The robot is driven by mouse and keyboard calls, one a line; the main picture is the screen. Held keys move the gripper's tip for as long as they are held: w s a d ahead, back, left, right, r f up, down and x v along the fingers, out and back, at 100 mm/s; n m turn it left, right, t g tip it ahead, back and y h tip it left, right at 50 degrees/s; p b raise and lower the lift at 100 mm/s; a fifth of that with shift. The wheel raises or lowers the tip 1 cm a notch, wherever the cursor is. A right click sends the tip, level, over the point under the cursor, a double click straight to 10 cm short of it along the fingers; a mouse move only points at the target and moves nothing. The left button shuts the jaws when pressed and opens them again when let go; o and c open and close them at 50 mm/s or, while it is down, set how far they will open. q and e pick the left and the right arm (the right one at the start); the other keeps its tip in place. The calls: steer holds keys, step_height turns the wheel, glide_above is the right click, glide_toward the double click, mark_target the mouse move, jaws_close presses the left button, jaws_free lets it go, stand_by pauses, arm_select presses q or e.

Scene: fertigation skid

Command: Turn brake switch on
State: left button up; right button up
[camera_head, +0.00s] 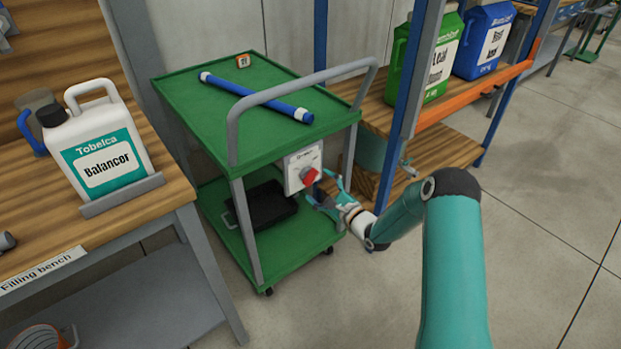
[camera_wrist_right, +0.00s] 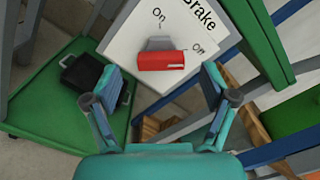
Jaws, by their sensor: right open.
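The brake switch is a red knob (camera_head: 309,176) on a white plate (camera_head: 292,165) at the near end of the green cart. In the right wrist view the red knob (camera_wrist_right: 161,61) lies crosswise, its right end close to the "Off" label (camera_wrist_right: 198,49). The "On" label (camera_wrist_right: 159,17) is above it. My right gripper (camera_head: 329,188) is just in front of the plate. In the wrist view its open, empty fingers (camera_wrist_right: 162,84) stand to either side of and below the knob, with no contact visible. My left gripper is not in view.
The green cart (camera_head: 190,95) carries a blue tube (camera_head: 258,98) on top and a black case (camera_head: 262,206) below. A filling bench (camera_head: 165,200) with a white Balancer jug (camera_head: 100,140) is left. A shelf with green (camera_head: 425,60) and blue (camera_head: 487,40) jugs is right.

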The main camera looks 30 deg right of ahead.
mark_target(312, 180)
steer(key=w, duration=0.5)
steer(key=shift+a, duration=0.25)
steer(key=c, duration=1.2)
steer(key=shift+o, duration=0.2)
steer(key=shift+f, duration=0.1)
